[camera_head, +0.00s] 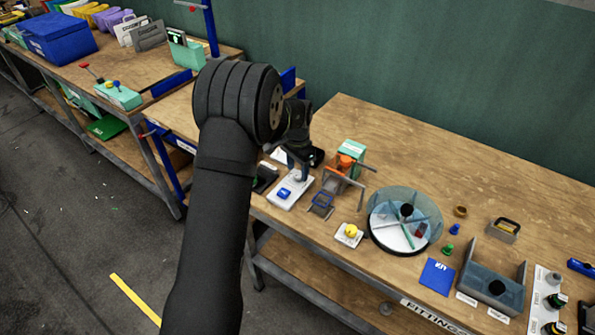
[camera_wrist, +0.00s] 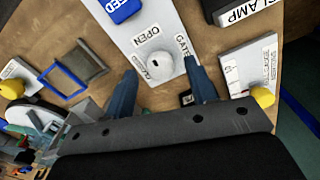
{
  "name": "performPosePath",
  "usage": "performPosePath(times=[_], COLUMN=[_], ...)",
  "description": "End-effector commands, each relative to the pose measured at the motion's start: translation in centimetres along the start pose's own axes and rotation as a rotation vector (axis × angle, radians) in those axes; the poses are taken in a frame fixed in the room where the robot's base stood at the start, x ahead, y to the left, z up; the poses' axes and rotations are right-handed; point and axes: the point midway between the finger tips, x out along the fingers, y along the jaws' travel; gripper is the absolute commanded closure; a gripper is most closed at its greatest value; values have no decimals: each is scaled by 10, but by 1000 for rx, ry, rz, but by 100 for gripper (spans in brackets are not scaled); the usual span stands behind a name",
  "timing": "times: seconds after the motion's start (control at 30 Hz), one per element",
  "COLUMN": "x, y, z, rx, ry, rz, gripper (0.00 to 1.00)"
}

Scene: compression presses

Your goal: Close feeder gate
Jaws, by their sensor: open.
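The gate control is a white plate (camera_wrist: 132,32) marked OPEN and GATE, with a third, hard-to-read label at the lower left. A round white knob (camera_wrist: 158,66) with a small dark mark stands on it. A blue part (camera_wrist: 122,8) with partly cut-off lettering sits higher on the plate. In the wrist view my gripper (camera_wrist: 160,72) is open, one finger on each side of the knob; I cannot tell whether they touch it. In the head view the plate (camera_head: 283,201) lies near the bench's left end, and my arm covers part of my gripper.
A panel with a yellow knob (camera_wrist: 263,97) lies right of my gripper in the wrist view, below a CLAMP label (camera_wrist: 246,10). A blue-framed part (camera_wrist: 64,80) is at left. In the head view a clear round feeder (camera_head: 405,220) stands to the right. The bench's back is mostly clear.

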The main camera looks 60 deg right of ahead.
Motion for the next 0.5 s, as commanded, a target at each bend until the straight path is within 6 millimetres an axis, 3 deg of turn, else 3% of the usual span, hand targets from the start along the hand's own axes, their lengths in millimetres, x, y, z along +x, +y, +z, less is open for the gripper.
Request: performPosePath(times=[0.13, 0.43, 0.5], x=[12, 14, 14], y=[0, 0, 0], z=[0, 0, 0], rx=[0, 0, 0], ry=[-1, 0, 0], rz=[0, 0, 0], gripper=[48, 48, 58])
